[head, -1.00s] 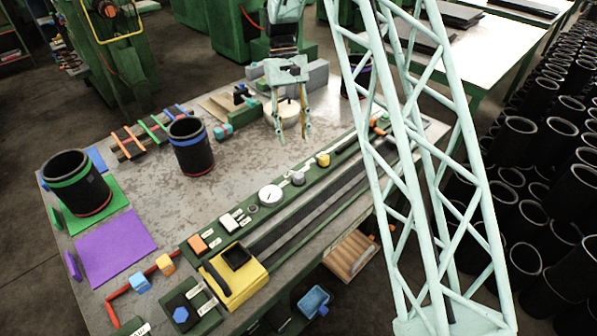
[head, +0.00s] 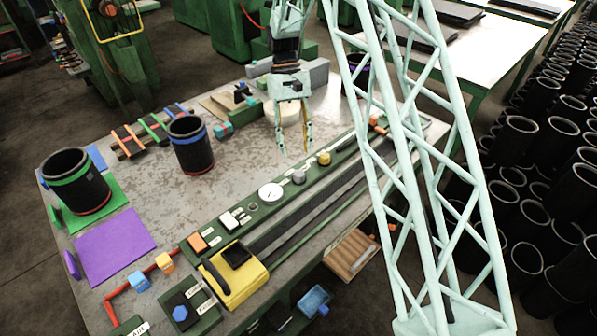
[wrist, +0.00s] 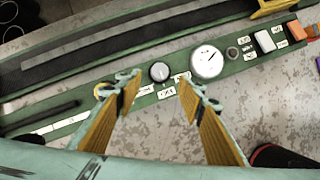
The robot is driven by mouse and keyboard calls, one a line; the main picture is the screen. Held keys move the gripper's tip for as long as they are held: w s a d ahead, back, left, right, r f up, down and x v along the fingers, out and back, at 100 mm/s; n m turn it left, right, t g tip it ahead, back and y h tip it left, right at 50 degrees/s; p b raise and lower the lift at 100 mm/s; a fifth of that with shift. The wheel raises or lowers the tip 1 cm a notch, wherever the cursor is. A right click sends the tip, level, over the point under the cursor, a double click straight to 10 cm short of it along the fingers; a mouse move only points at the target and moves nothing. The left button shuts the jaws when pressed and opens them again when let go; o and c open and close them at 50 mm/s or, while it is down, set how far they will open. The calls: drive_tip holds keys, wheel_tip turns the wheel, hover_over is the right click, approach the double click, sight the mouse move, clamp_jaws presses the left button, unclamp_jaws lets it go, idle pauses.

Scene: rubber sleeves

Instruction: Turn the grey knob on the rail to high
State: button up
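The grey knob (head: 298,177) sits on the green rail strip (head: 221,229) along the workbench, between a white dial gauge (head: 271,193) and a yellow knob (head: 324,158). My gripper (head: 294,151) is open and empty, above the bench just behind the knob. In the wrist view my gripper (wrist: 157,90) has its fingers apart, with the knob beyond the gap between their tips.
The gauge (wrist: 207,61) stands close beside the knob. An orange block (head: 197,243), a white switch (head: 229,221) and a yellow box (head: 243,283) lie further left along the rail. Black sleeves (head: 190,146) stand on the bench.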

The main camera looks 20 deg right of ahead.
sight(299, 172)
drive_tip(key=shift+b+x, duration=0.6)
drive_tip(key=shift+x, duration=3.75)
drive_tip(key=c, duration=0.8)
